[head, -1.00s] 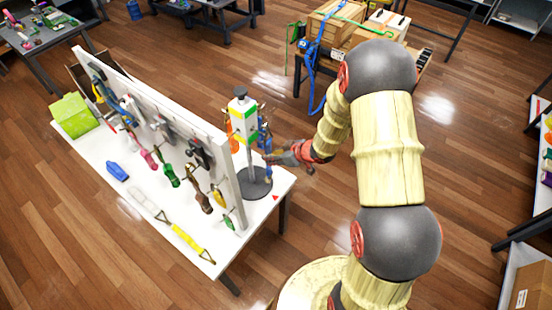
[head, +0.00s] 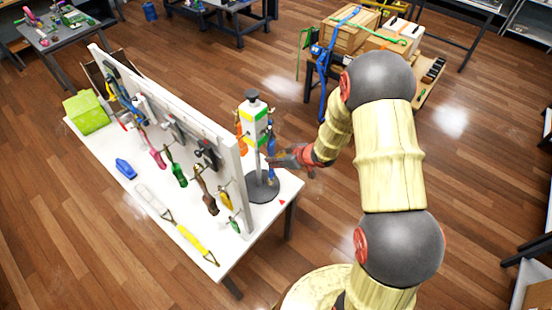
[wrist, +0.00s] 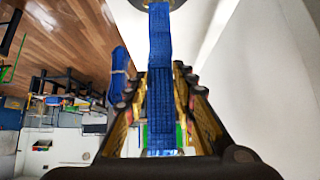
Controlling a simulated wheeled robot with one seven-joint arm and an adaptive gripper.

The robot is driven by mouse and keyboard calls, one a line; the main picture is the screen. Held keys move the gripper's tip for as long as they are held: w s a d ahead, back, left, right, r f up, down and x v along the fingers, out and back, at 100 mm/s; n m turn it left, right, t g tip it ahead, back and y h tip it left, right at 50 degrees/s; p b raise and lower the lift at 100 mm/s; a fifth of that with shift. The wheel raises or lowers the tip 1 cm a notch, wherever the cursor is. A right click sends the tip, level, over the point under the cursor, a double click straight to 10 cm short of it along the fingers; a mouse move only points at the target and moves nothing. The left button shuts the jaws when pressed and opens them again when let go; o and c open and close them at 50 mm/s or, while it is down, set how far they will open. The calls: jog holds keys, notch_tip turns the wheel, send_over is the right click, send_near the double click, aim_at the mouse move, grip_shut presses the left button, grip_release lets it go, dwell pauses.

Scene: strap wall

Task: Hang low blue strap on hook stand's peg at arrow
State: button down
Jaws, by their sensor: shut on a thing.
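The hook stand (head: 253,125) is a grey post on a round dark base, with a white, green and yellow head. It stands at the right end of the white table. My gripper (head: 274,161) is at the right side of the post, below the head. In the wrist view my gripper (wrist: 160,105) is shut on a blue strap (wrist: 160,45), which runs up the picture between the fingers. In the head view the blue strap (head: 270,143) shows beside the stand. I cannot tell whether it touches a peg. A red arrow mark (head: 282,202) lies on the table near the base.
A grey panel (head: 240,170) hung with several straps and tools stands just left of the stand. An orange strap (head: 240,140) hangs on the stand's left side. Another blue piece (wrist: 119,75) shows left of my fingers. The floor right of the table is open.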

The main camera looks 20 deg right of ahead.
dwell(0.3)
jog(key=c, duration=1.4)
grip_release()
jog(key=shift+s, duration=0.1)
jog(key=v, duration=1.2)
